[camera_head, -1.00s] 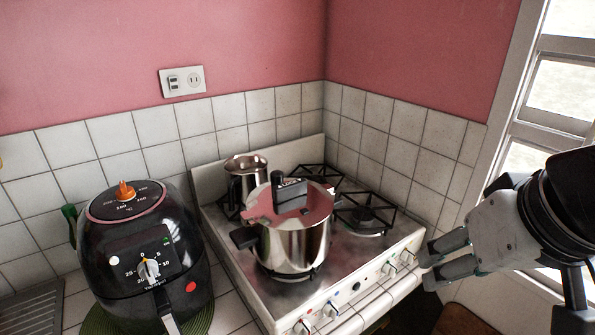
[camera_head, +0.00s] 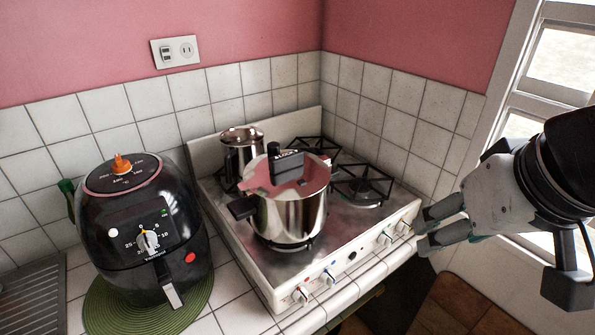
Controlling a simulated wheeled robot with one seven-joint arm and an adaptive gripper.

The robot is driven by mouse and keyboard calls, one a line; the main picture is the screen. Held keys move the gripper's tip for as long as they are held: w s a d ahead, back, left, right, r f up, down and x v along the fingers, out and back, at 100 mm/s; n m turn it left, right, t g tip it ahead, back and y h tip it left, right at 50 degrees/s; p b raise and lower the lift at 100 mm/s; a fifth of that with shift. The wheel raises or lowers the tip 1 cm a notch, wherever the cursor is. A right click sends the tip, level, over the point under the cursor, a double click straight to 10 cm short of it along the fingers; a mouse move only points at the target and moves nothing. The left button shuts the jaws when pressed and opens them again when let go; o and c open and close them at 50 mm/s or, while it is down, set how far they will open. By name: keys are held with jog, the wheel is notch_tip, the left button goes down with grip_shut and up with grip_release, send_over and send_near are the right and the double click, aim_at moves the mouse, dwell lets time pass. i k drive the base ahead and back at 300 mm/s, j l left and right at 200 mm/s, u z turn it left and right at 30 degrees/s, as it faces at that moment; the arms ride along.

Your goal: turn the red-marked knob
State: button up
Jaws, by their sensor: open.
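The white stove (camera_head: 262,283) has a front panel with several knobs. A knob with a red mark (camera_head: 301,294) sits at the near left end of the panel. Beside it is a knob with a blue mark (camera_head: 328,276). Two more knobs, one (camera_head: 384,239) and another (camera_head: 403,227), are at the far right end; any marks on them are too small to tell. My gripper (camera_head: 424,233) is open and empty, fingers pointing left. In the picture it appears just right of the far right knob, well away from the red-marked one. I cannot tell its exact depth.
A steel pot (camera_head: 290,215) with a dark handle stands on the front left burner, and a smaller steel pot (camera_head: 241,155) stands behind it. A black air fryer (camera_head: 145,235) sits on a green mat (camera_head: 105,312) at left. A window (camera_head: 550,90) is at right.

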aim_at(299, 295)
jog(key=k+j+u, duration=0.15)
jog(key=j+u, duration=0.15)
jog(key=k+j+u, duration=0.1)
jog(key=j+u, duration=0.55)
jog(key=k+j, duration=0.05)
